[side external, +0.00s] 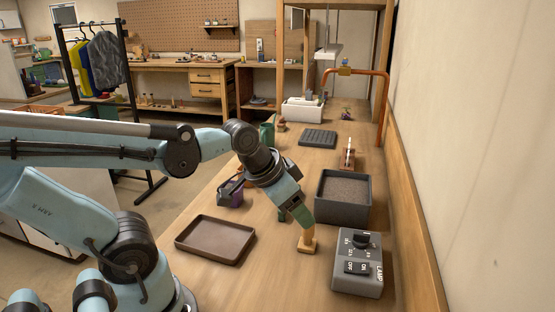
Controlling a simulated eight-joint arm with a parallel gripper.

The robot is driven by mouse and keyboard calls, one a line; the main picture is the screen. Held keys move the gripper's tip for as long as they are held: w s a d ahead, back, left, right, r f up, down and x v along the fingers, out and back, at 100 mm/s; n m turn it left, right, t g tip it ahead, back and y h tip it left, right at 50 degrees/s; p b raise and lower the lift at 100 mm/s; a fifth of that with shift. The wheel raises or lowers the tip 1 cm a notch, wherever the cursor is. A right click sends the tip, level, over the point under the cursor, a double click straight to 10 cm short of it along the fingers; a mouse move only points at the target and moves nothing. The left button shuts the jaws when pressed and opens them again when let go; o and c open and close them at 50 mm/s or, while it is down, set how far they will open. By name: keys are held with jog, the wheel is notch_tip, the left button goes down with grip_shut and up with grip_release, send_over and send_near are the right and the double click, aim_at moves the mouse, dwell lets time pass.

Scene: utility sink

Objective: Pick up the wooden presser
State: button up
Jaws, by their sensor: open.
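The wooden presser (308,244) stands upright on the wooden bench, with a light wooden handle and a wider flat base. My gripper (303,221) points down at it, and its greenish fingers are at the top of the handle. The jaws are open. The top of the handle is hidden by the fingers, and I cannot tell whether they touch it. The presser's base rests on the bench top.
A grey lamp control box (357,265) stands close on the right. A dark bin of soil (343,211) is just behind. An empty brown tray (215,256) lies left, with clear bench between.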

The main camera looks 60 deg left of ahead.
aim_at(311, 232)
jog(key=w+a+f+m+g+h, duration=0.1)
jog(key=w+a+m+g+h, duration=0.15)
jog(key=a+m, duration=0.3)
jog(key=shift+n+y, duration=0.35)
jog(key=shift+n, duration=0.1)
jog(key=shift+w+x, duration=0.15)
jog(key=shift+x, duration=2.9)
jog(key=shift+w+x, duration=0.1)
jog(key=shift+x, duration=3)
jog(key=shift+r, duration=0.1)
jog(key=shift+c, duration=0.3)
jog(key=c, duration=1)
